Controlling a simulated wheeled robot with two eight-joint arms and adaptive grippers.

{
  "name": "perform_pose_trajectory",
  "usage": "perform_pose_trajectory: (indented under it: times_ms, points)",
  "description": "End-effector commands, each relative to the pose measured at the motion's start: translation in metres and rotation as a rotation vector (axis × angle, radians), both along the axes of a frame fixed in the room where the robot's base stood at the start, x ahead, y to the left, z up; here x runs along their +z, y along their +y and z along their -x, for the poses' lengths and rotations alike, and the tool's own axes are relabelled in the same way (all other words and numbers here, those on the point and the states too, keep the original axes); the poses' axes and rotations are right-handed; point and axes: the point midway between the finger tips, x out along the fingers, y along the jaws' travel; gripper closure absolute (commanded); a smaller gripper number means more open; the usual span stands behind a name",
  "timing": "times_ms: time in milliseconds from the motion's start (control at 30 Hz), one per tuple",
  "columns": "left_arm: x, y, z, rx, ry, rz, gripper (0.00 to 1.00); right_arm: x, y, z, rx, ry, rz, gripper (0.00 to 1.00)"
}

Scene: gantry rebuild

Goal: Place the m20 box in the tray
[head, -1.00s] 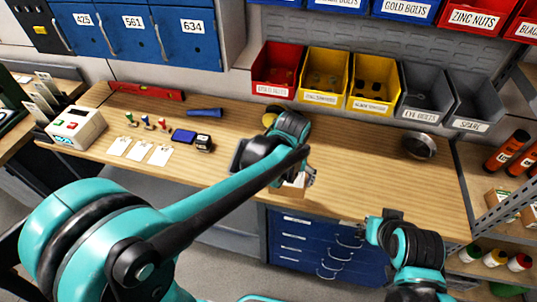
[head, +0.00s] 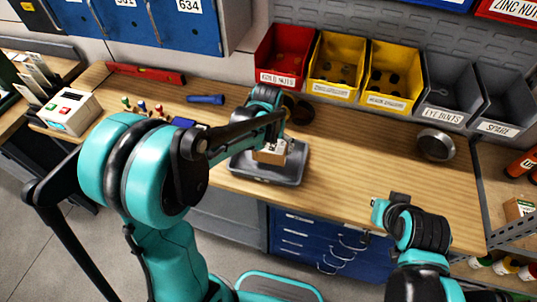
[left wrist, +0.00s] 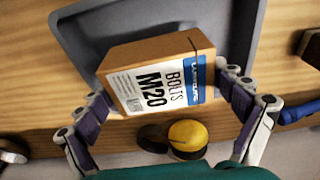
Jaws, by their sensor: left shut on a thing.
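The m20 box (head: 270,154) is a small brown carton. In the left wrist view its white and blue label (left wrist: 165,82) reads "BOLTS M20". My left gripper (left wrist: 168,98) is shut on it, with a finger at each side. In the head view the box is over the dark grey tray (head: 296,163) on the workbench. The tray also shows behind the box in the left wrist view (left wrist: 88,28). I cannot tell whether the box touches the tray floor. My right gripper (head: 388,205) is at the bench's front edge, away from the box; its jaws are unclear.
Red, yellow and grey bins (head: 335,65) line the back of the wooden bench (head: 365,165). A round metal dish (head: 434,145) stands at the right. A yellow round thing (left wrist: 187,135) and dark round ones lie beside the tray. The bench right of the tray is clear.

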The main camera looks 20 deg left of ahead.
Motion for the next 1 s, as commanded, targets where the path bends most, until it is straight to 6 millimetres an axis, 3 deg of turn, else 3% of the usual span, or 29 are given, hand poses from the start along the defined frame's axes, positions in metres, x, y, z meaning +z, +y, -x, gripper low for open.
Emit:
perform_pose_trajectory:
  times_ms: [233, 467, 833, 867, 1000]
  points:
    - [-0.014, 0.009, -0.005, 0.000, 0.000, 0.000, 0.53, -0.005, 0.000, 0.000, 0.000, 0.000, 0.000, 1.00]
    - [-0.046, 0.009, -0.005, 0.000, 0.000, 0.000, 0.53, -0.015, 0.000, 0.000, 0.000, 0.000, 0.000, 1.00]
    - [-0.050, 0.009, -0.004, 0.000, 0.000, 0.000, 0.53, -0.017, 0.000, 0.000, 0.000, 0.000, 0.000, 1.00]
    - [-0.050, 0.009, -0.004, 0.000, 0.001, 0.000, 0.03, -0.017, 0.000, 0.000, 0.000, 0.000, 0.000, 1.00]
    - [-0.049, 0.009, -0.004, 0.000, 0.001, 0.000, 0.00, -0.016, 0.000, 0.000, 0.000, 0.000, 0.000, 1.00]
